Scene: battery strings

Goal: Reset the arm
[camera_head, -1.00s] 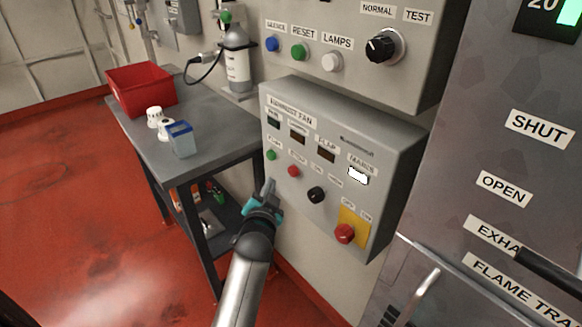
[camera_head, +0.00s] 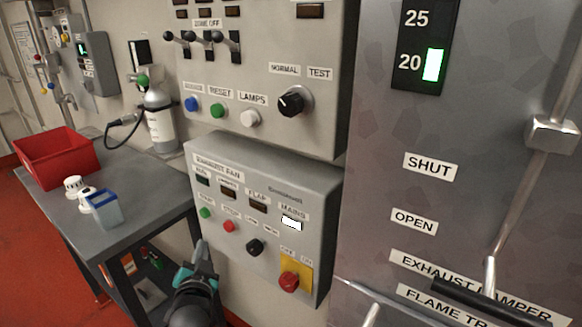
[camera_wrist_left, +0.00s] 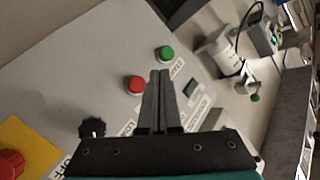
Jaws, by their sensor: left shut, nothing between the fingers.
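My left gripper (camera_head: 199,258) is low in the head view, in front of the lower left part of the exhaust fan panel (camera_head: 318,215). In the left wrist view its two fingers (camera_wrist_left: 158,80) are together and hold nothing. There the fingertips appear between the panel's red button (camera_wrist_left: 135,85) and green button (camera_wrist_left: 166,53); whether they touch the panel cannot be told. My right gripper is in neither view.
A grey table (camera_head: 130,232) with a red bin (camera_head: 57,157), white pieces and a blue-rimmed box (camera_head: 105,210) stands at left. A steel cabinet (camera_head: 390,130) with a bar handle is at right. An upper panel (camera_head: 262,65) has levers and a knob.

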